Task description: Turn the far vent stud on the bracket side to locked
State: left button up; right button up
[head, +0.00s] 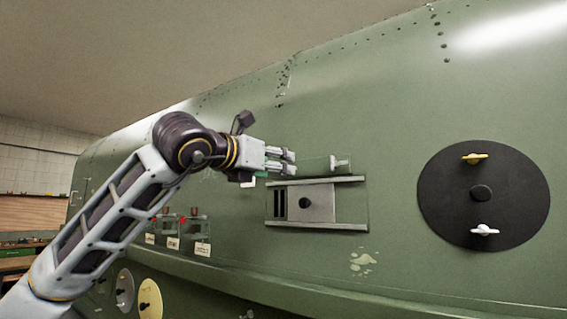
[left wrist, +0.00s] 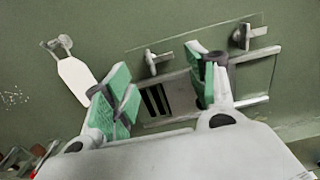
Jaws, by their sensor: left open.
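The vent (head: 305,203) is a framed grey panel with dark slots on the green fuselage side. Above it a clear plate carries two pale T-shaped studs. The left, farther stud (left wrist: 155,62) shows between my fingers in the left wrist view; my gripper hides it in the head view. The right stud (head: 339,163) also shows in the left wrist view (left wrist: 246,37). My left gripper (head: 290,161) is open in front of the far stud, with its green-padded fingers (left wrist: 163,85) spread to either side. Contact cannot be told. My right gripper is out of view.
A small hook bracket (left wrist: 61,44) with a white tag (left wrist: 76,80) sits left of the vent. A black disc (head: 455,208) with yellow and white wing knobs is at the right. Small tagged fittings (head: 203,225) sit lower left. A ledge runs below the vent.

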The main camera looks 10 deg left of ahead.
pick_arm(q)
jog(key=shift+p+x, duration=0.7)
jog(key=shift+x, duration=1.5)
jog(key=c, duration=1)
